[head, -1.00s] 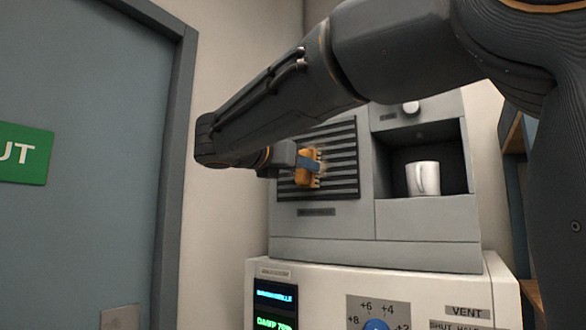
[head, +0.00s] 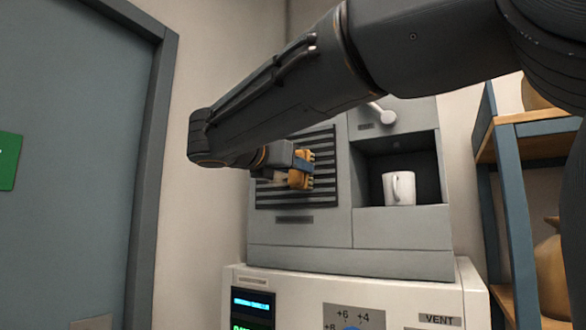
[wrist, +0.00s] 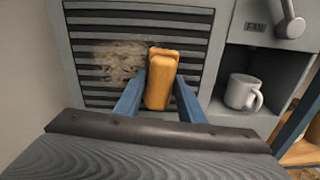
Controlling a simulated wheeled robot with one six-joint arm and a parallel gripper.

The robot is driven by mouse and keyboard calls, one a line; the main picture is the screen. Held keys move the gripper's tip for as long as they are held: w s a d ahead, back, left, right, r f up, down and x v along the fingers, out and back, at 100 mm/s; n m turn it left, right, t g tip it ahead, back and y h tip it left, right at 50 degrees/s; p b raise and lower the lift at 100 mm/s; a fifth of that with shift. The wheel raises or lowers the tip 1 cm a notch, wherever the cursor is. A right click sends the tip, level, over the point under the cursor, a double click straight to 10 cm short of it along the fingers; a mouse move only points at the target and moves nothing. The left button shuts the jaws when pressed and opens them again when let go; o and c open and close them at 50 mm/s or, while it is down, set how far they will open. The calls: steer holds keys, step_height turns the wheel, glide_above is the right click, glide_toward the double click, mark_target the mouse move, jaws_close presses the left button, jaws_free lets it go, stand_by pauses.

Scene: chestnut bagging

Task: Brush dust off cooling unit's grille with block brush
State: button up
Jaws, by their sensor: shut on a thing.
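The cooling unit's dark slatted grille (head: 325,165) is on the front of a grey box and also fills the upper middle of the wrist view (wrist: 190,50). A pale patch of dust (wrist: 120,60) covers the slats left of the brush in the wrist view. My gripper (wrist: 160,97) is shut on the tan block brush (wrist: 161,82), with a blue finger on each side. In the head view the brush (head: 300,181) is in front of the grille's right half. Its bristles are hidden, and I cannot tell whether it touches the slats. My arm hides the grille's upper left.
Right of the grille, a white mug (head: 399,189) stands in an open recess under a fan lever (head: 386,116). A white cabinet (head: 455,290) with a display and dial supports the unit. Shelves with sacks (head: 552,270) stand right; a blue-grey door (head: 70,180) is left.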

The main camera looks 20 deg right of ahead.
steer(key=shift+w+a+p, duration=2.55)
steer(key=shift+w+a, duration=0.8)
steer(key=shift+w, duration=1.35)
steer(key=shift+s+d+r, duration=0.3)
steer(key=shift+s+d, duration=0.8)
steer(key=shift+s, duration=0.5)
steer(key=shift+s+d+r, duration=0.3)
steer(key=shift+s+d, duration=0.85)
steer(key=shift+s, duration=0.4)
steer(key=shift+s+d+r, duration=0.3)
steer(key=shift+s+d, duration=0.8)
steer(key=shift+s, duration=0.5)
steer(key=shift+r+p, duration=0.65)
steer(key=shift+r, duration=0.1)
steer(key=w+a+p, duration=0.1)
steer(key=w+a, duration=0.5)
steer(key=w, duration=0.3)
steer(key=shift+w+a, duration=0.2)
steer(key=shift+a, duration=0.2)
steer(key=shift+a, duration=0.1)
